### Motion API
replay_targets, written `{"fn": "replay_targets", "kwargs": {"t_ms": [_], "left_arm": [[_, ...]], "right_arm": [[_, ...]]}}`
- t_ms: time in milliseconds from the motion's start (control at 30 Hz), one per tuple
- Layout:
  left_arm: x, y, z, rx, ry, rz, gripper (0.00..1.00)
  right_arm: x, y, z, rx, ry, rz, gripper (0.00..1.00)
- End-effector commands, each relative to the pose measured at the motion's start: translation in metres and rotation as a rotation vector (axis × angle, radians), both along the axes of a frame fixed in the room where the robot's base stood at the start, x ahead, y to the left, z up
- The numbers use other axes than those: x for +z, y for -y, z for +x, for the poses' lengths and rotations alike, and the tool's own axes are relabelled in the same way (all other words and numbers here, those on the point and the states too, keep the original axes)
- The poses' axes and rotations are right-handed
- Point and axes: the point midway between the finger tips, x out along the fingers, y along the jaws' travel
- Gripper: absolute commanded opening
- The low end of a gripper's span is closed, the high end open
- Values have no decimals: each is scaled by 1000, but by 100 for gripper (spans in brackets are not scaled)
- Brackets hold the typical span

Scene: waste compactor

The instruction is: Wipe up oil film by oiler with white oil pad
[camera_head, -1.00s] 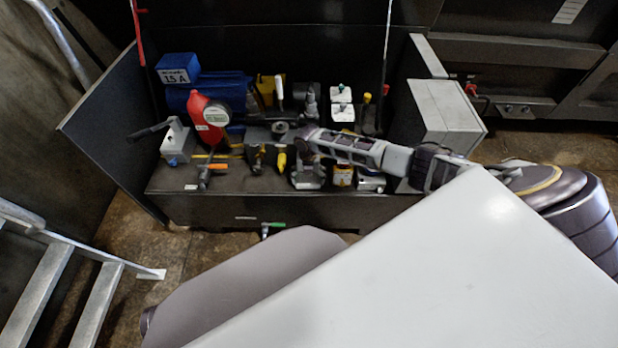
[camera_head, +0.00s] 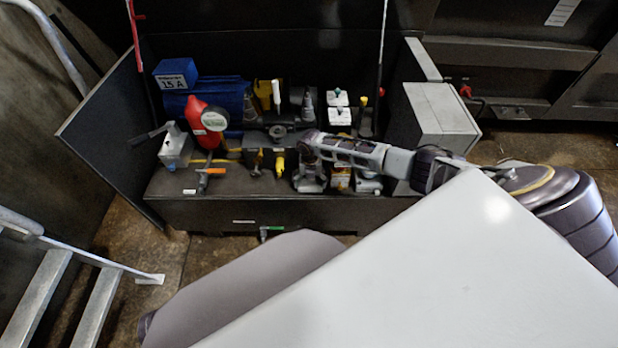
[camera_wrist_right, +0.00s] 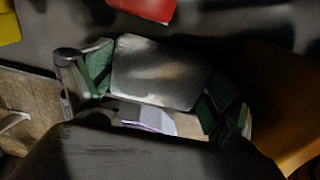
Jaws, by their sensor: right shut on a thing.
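My right arm reaches in from the right over the open dark box, with its right gripper (camera_head: 304,148) low among the tools at the box's middle. In the right wrist view the gripper (camera_wrist_right: 157,85) has green finger pads on either side of a flat pale-grey pad (camera_wrist_right: 158,72) with darker smudges, and is shut on it. The pad cannot be made out in the head view. I cannot pick out the oil film, and I cannot tell which item is the oiler. My left gripper is not in view.
The box (camera_head: 225,211) holds a blue block (camera_head: 176,74), a red gauge device (camera_head: 206,122), a grey lever device (camera_head: 176,148), an orange-handled tool (camera_head: 207,174) and white blocks (camera_head: 339,107). A grey case (camera_head: 440,115) stands at its right. A metal ladder (camera_head: 45,292) is at the lower left.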

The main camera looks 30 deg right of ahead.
Motion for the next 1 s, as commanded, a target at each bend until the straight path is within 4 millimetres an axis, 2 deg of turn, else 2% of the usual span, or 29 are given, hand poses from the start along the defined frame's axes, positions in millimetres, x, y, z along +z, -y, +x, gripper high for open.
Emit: {"fn": "replay_targets", "kwargs": {"t_ms": [467,1000], "left_arm": [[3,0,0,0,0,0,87],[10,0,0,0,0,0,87]], "right_arm": [[-3,6,-6,-1,-8,-5,70],[-2,23,-16,-7,-16,-14,70]]}}
